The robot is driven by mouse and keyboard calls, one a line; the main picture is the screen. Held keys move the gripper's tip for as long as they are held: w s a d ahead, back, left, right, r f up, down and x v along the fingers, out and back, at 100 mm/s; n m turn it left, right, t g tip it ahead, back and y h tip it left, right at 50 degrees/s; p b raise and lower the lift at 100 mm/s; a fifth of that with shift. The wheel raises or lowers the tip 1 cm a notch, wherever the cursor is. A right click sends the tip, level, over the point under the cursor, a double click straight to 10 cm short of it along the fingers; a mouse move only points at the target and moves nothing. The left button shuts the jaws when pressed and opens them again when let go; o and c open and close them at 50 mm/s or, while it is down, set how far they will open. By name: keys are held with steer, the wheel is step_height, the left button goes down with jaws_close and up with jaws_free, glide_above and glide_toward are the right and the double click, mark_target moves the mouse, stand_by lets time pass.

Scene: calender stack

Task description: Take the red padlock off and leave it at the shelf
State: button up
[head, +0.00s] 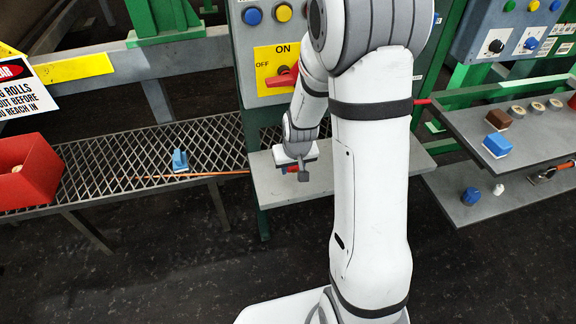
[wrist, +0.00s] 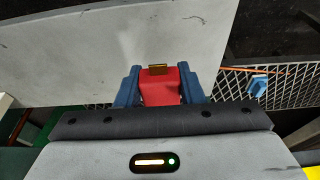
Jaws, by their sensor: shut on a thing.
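The red padlock (wrist: 165,88) is between the two blue fingers of my gripper (wrist: 160,88), with a small brass-coloured part at its far end. In the head view my gripper (head: 296,174) is low over the grey shelf (head: 268,187) below the switch panel, and only a bit of red shows there. The shelf surface (wrist: 100,50) fills much of the wrist view behind the padlock. I cannot tell whether the padlock touches the shelf. The red switch handle (head: 285,77) on the yellow ON/OFF plate (head: 264,57) has no padlock visible on it.
A mesh platform (head: 125,153) to the left holds a blue object (head: 180,160) and a red bin (head: 25,172). A grey two-level rack (head: 470,125) with small items stands at right. The shelf's left part is bare.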

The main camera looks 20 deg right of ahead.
steer(key=shift+f+b, duration=1.8)
steer(key=shift+f, duration=1.25)
steer(key=o, duration=1.2)
steer(key=shift+r, duration=0.1)
steer(key=shift+p+v, duration=0.5)
steer(key=shift+v, duration=3.35)
steer(key=shift+r, duration=0.15)
steer(key=s+a+r+p, duration=0.1)
steer(key=s+r+p, duration=0.5)
steer(key=s+r, duration=1.1)
step_height(320, 180, up, 4)
steer(key=shift+s+a+g, duration=0.2)
steer(key=shift+s+g, duration=0.1)
steer(key=shift+s, duration=0.05)
